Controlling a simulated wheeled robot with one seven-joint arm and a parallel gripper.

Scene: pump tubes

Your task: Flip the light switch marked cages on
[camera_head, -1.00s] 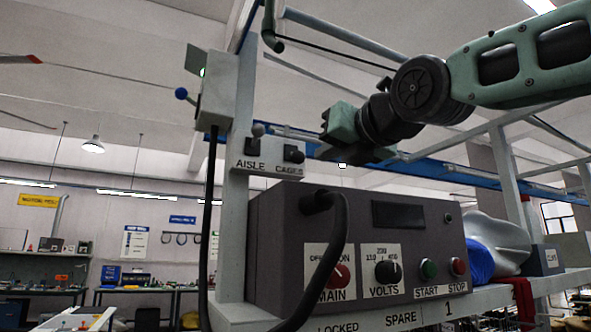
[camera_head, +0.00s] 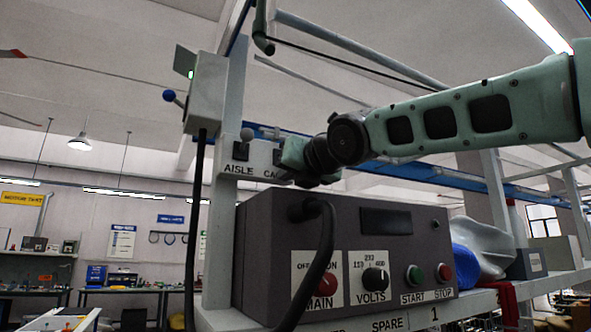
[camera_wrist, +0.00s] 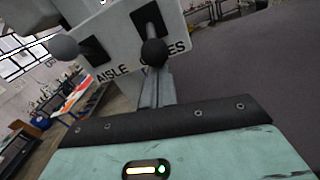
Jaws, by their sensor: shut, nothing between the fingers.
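The switch plate (camera_head: 227,168) is on a pale post and is marked AISLE and CAGES. The cages switch (camera_wrist: 154,52) has a dark ball-ended lever, tilted toward its label in the wrist view. In the head view my gripper (camera_head: 284,158) covers it and part of its label. The aisle switch (camera_head: 246,134) has a grey ball and its lever tilts up; it also shows in the wrist view (camera_wrist: 63,47). My gripper (camera_wrist: 156,78) is shut and empty. Its narrow fingertips are at the cages ball, on the label side; I cannot tell whether they touch.
A grey control box (camera_head: 345,240) with knobs and buttons stands just below the plate. A thick black cable (camera_head: 322,245) loops over its front. A box with a blue-ball lever (camera_head: 169,95) is on the post above left. Blue cloth (camera_head: 465,265) lies at right.

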